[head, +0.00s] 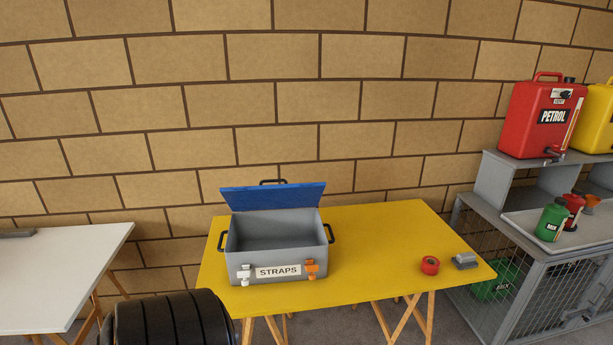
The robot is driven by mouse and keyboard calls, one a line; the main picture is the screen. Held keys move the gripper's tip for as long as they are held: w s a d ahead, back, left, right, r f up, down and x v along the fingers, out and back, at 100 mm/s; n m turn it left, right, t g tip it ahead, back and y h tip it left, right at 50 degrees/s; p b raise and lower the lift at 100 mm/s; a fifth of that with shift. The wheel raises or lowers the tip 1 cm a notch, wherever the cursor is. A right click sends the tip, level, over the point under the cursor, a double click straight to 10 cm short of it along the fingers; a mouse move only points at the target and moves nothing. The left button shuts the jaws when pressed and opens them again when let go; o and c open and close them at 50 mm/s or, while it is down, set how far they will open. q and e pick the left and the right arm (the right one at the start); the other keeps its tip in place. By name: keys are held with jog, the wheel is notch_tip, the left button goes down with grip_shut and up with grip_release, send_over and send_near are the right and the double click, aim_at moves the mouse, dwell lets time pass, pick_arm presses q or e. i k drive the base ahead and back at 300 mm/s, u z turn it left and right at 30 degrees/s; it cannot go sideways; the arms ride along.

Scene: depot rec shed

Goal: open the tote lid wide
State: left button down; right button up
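The grey tote (276,252) stands on the yellow table, with a "STRAPS" label on its front. Its blue lid (272,196) is raised at the back edge, tilted up, with a dark handle on its far edge. The inside of the tote shows and looks empty. A white latch (244,274) and an orange latch (312,269) are on the tote's front. Black handles sit on its left and right sides. Neither of my grippers is in the head view.
The yellow table (380,240) is clear right of the tote, except for a red tape roll (430,265) and a small grey object (465,261). A white table (60,270) stands left. A black ribbed drum-like object (168,322) is in front. A grey cage shelf (545,280) holds petrol cans (540,115).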

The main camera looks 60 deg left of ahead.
aim_at(261, 197)
jog(key=u, duration=0.25)
jog(key=i, duration=0.7)
jog(key=u, duration=0.95)
jog(key=i, duration=0.3)
jog(key=u, duration=0.35)
